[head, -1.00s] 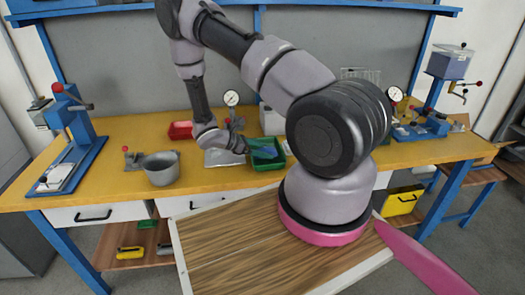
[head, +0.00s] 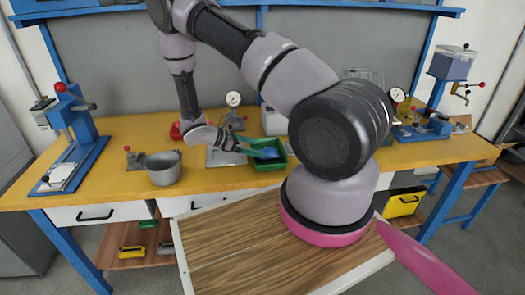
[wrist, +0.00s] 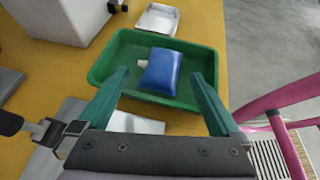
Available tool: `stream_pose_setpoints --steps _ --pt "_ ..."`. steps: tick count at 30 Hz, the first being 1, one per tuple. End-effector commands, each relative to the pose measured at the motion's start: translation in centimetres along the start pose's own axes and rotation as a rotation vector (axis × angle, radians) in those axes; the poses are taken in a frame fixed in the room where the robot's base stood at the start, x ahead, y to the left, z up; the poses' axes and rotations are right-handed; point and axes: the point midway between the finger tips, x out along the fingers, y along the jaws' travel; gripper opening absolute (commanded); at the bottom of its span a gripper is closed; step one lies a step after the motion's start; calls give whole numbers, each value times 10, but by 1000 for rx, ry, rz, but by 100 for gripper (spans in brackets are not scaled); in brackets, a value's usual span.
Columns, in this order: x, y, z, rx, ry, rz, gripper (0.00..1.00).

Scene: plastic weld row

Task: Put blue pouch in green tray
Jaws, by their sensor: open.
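The blue pouch (wrist: 161,72) lies inside the green tray (wrist: 107,62), resting on its floor, with its pale spout toward the left. In the head view, the pouch (head: 271,153) shows as a small blue patch in the tray (head: 268,167) on the yellow bench. My gripper (wrist: 160,76) is open, with its teal fingers spread on either side of the pouch and apart from it. The gripper (head: 262,147) also shows in the head view, reaching over the tray from the left. Nothing is held between the fingers.
A grey pot (head: 163,170) stands left on the bench (head: 115,180). A red tray (head: 176,131) is partly hidden behind my arm. A small white tray (wrist: 158,20) sits beyond the green tray, and a white box (wrist: 68,18) stands beside it.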

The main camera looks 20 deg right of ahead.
Motion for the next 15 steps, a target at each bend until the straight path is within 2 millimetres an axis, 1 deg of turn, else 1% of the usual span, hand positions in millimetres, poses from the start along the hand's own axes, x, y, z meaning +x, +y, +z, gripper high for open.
stream_pose_setpoints --steps 1,6,10,15 --pt "-13 0 0 1 3 3 100" --pt "-46 0 0 -1 1 2 100" --pt "-62 0 0 0 1 1 100" --pt "-70 0 0 -1 0 -1 100"
